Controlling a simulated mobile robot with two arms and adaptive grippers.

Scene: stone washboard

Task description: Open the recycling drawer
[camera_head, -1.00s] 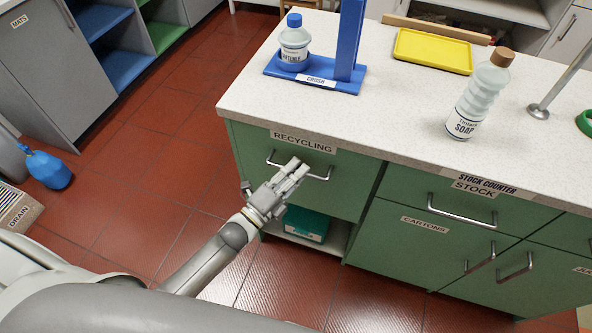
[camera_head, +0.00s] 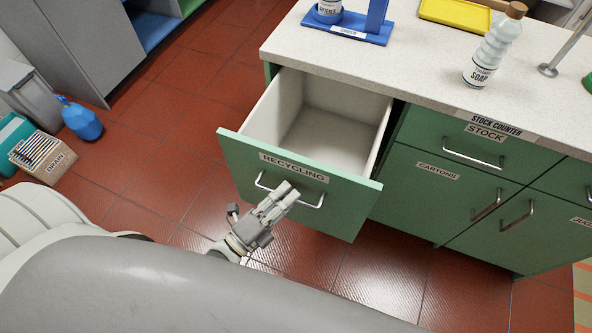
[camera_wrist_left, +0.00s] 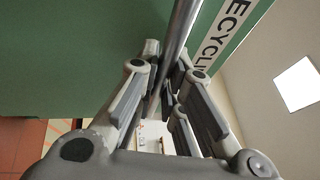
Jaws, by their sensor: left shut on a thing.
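The recycling drawer (camera_head: 236,152) has a green front with a "RECYCLING" label and stands pulled well out of the counter. Its pale inside is empty where I can see it. Its metal bar handle (camera_head: 315,203) runs across the front below the label. My left gripper (camera_head: 284,192) is at the middle of the handle, shut on it. In the left wrist view the handle bar (camera_wrist_left: 180,35) passes between the fingers of my left gripper (camera_wrist_left: 165,95), close to the green front. My right gripper is not in view.
The counter top (camera_head: 400,75) carries a soap bottle (camera_head: 492,48), a blue crush stand (camera_head: 350,30) and a yellow tray (camera_head: 455,12). The stock drawer (camera_head: 450,140) to the right is shut.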

